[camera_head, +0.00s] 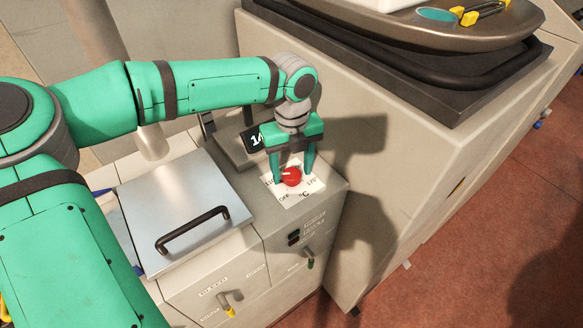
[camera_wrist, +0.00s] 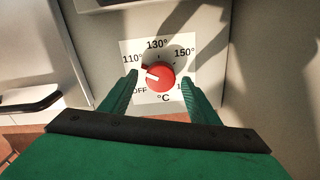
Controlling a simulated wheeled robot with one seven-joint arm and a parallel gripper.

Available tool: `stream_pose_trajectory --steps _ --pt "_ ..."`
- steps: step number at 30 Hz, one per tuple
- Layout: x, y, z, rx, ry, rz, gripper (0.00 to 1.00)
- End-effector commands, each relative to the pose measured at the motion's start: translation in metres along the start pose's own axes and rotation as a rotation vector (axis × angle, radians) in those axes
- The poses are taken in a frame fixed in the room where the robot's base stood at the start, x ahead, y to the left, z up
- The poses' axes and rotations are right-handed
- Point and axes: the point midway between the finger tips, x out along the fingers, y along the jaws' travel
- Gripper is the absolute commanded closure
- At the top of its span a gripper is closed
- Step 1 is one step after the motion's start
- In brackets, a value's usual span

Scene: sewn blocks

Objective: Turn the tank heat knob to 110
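The red tank heat knob (camera_head: 291,177) sits on a white dial plate (camera_head: 299,196) on top of the grey cabinet. In the wrist view, the knob (camera_wrist: 161,79) has a white pointer mark aimed to the left and slightly up, near the 110° label (camera_wrist: 132,60) and above OFF. The dial also reads 130° at the top and 150° at upper right; the lower right label is partly hidden. My green gripper (camera_head: 292,174) points down over the knob. Its fingers (camera_wrist: 160,79) stand on either side of the knob, with small gaps showing.
A metal lid (camera_head: 180,205) with a black handle lies left of the dial. A dark display (camera_head: 254,138) stands behind it, its digits partly hidden by my arm. A tall grey machine (camera_head: 400,150) with a metal basin on top rises to the right.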

Motion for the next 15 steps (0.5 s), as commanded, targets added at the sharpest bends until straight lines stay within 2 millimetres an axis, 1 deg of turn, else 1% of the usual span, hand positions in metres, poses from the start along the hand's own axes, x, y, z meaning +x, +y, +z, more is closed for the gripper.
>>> stream_pose_trajectory --steps 9,11,15 --pt "-0.002 -0.001 0.001 0.001 -0.002 0.000 0.45" --pt "-0.006 0.000 0.001 0.000 -0.003 0.000 0.45" --pt "-0.025 0.000 0.001 -0.001 -0.005 -0.001 0.45"
